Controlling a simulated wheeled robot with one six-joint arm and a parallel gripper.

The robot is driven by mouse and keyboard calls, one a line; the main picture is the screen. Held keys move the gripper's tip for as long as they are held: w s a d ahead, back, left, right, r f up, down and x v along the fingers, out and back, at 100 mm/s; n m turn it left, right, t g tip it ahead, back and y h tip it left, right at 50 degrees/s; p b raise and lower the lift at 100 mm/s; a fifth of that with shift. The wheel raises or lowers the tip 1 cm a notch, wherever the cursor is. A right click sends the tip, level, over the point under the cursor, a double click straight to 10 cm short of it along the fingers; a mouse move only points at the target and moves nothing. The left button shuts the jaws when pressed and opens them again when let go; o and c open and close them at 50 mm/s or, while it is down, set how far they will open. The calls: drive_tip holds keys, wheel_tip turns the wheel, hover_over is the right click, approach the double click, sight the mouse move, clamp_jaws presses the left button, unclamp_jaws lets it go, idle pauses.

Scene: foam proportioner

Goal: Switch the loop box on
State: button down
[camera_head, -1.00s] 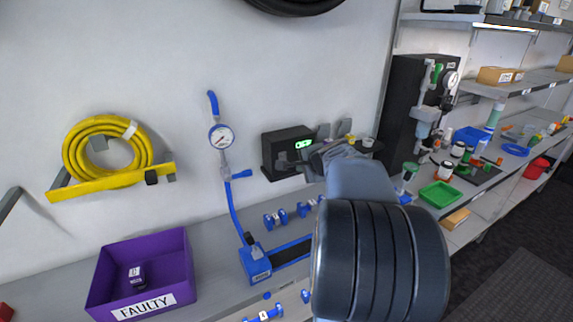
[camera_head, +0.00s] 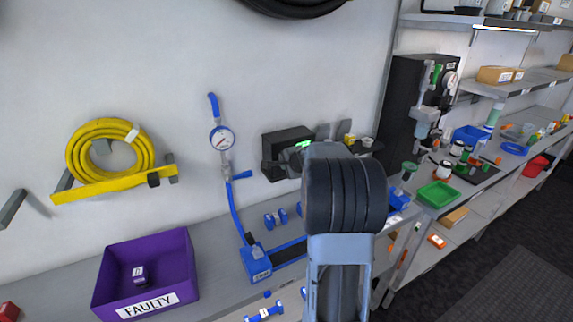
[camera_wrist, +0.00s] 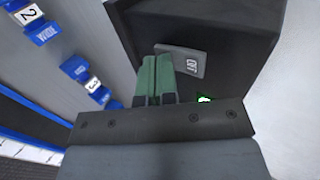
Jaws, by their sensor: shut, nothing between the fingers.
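The loop box appears to be the black box (camera_head: 283,148) with a green lit display, against the wall at the back of the bench. It fills the upper middle of the wrist view (camera_wrist: 225,25), with a grey marked plate (camera_wrist: 188,62) on its face and a green light low on it. My gripper (camera_wrist: 156,58) is shut and empty, its green fingers together. The fingertips overlap the left part of the plate in the picture; I cannot tell whether they touch it. In the head view my arm hides the gripper and the box's right part.
A pressure gauge (camera_head: 222,139) on a blue stand is left of the box. Blue fittings (camera_head: 275,218) lie on the bench before it. A purple bin (camera_head: 150,275) marked FAULTY stands at left. A black cabinet (camera_head: 405,105) and green tray (camera_head: 439,195) are to the right.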

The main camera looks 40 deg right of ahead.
drive_tip(key=shift+w+b, duration=0.15)
drive_tip(key=shift+b, duration=0.8)
drive_tip(key=shift+r, duration=0.15)
drive_tip(key=shift+r+p, duration=0.6)
drive_tip(key=shift+r, duration=0.1)
drive_tip(key=shift+f, duration=0.1)
